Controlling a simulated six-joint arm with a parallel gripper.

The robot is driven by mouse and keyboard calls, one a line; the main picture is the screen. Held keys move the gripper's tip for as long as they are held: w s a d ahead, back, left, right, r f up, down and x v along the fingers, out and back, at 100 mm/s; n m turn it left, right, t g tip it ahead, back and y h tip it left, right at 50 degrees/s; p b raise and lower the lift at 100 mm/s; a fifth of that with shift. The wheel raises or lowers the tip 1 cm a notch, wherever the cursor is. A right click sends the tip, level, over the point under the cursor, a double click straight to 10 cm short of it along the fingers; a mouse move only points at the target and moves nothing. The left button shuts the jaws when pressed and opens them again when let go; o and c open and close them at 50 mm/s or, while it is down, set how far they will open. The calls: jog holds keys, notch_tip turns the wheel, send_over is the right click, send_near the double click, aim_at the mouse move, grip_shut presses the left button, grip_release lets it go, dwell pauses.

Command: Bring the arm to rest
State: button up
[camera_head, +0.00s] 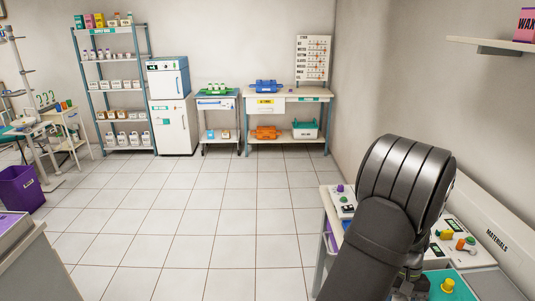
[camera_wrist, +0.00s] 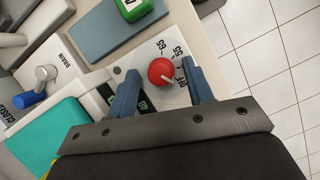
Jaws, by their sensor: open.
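My arm (camera_head: 385,225) reaches over the work surface at the right in the head view and hides part of it. My gripper (camera_wrist: 160,70) points down at the work surface in the wrist view, its two blue fingers apart. A red knob (camera_wrist: 161,72) on a white dial plate with numbers and an OFF mark shows between the fingers. The fingers look clear of the knob's sides; I cannot tell their height above the plate. Nothing is held. In the head view my gripper is mostly hidden by the arm.
A wall shelf (camera_head: 492,44) is above right. The tiled floor (camera_head: 200,225) is open.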

jog(key=n+h, duration=0.1)
jog(key=n, duration=0.4)
jog(key=shift+a+h, duration=0.2)
jog(key=shift+h, duration=0.2)
jog(key=n+h, duration=0.1)
jog(key=n, duration=0.4)
jog(key=shift+a+t+h, duration=0.1)
jog(key=shift+t+h, duration=0.2)
jog(key=shift+h, duration=0.1)
